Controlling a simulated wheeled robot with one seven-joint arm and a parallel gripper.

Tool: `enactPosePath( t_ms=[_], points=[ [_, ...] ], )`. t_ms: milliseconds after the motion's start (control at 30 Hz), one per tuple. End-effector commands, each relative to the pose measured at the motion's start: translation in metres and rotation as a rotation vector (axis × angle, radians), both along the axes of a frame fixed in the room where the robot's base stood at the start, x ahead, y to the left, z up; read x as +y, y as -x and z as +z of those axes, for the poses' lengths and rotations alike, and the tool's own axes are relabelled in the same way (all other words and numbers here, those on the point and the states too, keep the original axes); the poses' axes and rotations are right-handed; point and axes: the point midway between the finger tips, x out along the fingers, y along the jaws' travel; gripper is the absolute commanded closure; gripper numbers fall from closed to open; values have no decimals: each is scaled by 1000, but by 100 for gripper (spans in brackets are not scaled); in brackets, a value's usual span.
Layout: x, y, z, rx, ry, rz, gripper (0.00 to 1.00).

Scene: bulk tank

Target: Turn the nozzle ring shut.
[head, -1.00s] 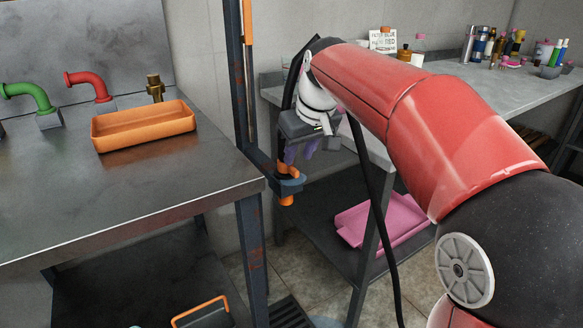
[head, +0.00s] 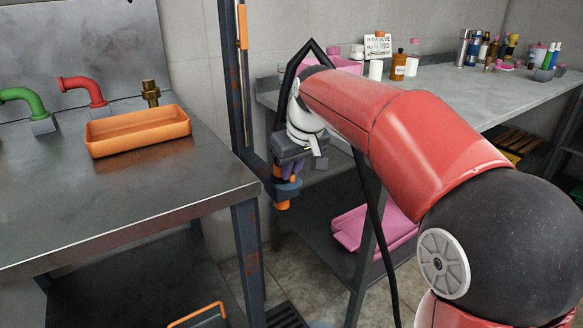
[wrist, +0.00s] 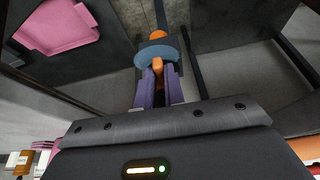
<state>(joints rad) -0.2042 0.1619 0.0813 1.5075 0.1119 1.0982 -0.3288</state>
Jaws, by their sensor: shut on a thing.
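The nozzle (head: 282,205) hangs from a dark bracket on the upright post, with an orange tip below a blue-grey round collar (head: 287,188). In the wrist view the collar (wrist: 157,54) lies just beyond my fingertips, with the orange tip (wrist: 157,35) past it. My gripper (wrist: 157,76) has purple fingers, shut on a small orange part (wrist: 158,66) on the near side of the collar, which I take as the nozzle ring. In the head view my gripper (head: 288,170) points down over the nozzle. The fingers hide part of the ring, and its turn angle cannot be told.
A steel table (head: 110,200) with an orange tray (head: 140,132) stands left of the post (head: 238,90). A grey bench (head: 440,95) with bottles stands behind my arm. A pink tray (head: 375,232) lies on its lower shelf. A black hose runs beside my arm.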

Motion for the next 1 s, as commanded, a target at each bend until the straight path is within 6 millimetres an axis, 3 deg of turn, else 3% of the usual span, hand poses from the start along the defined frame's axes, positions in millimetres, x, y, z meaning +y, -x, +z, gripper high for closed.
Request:
enactPosePath(
  t_ms=[467, 500, 633, 1000],
  points=[
    [3, 1, 0, 1, 1, -69, 100],
    [3, 1, 0, 1, 1, -69, 86],
    [3, 1, 0, 1, 1, -69, 68],
    [1, 3, 6, -3, 0, -69, 67]
  ],
)
